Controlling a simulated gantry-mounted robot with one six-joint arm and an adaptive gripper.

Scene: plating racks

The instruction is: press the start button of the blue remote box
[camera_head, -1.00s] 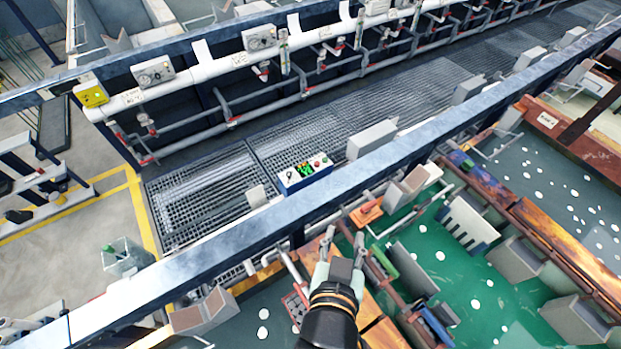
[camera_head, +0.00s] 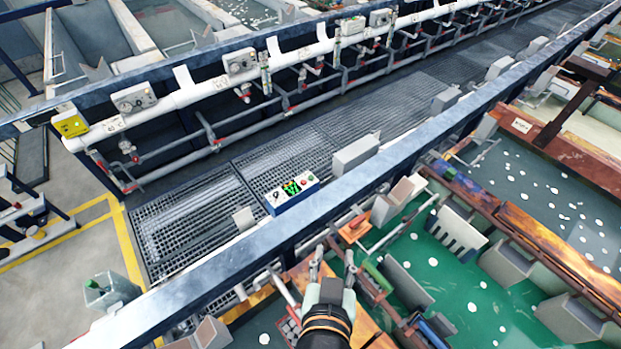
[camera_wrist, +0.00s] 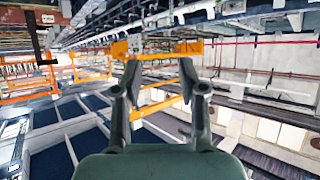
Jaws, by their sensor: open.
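The blue remote box (camera_head: 291,195) sits beyond the long blue rail in the head view. Which one is the start button is too small to tell. My gripper (camera_head: 332,256) is open and empty, on the near side of the rail, below and right of the box in the picture and apart from it. The wrist view shows my gripper (camera_wrist: 159,85) with its two fingers spread and nothing between them. I cannot make out the box in the wrist view.
The long blue rail (camera_head: 225,235) runs between my gripper and the box. A grey box (camera_head: 356,153) stands right of the remote box, and a smaller grey block (camera_head: 244,219) left of it. A green tank (camera_head: 455,285) lies at lower right. Grated walkway (camera_head: 290,160) lies behind.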

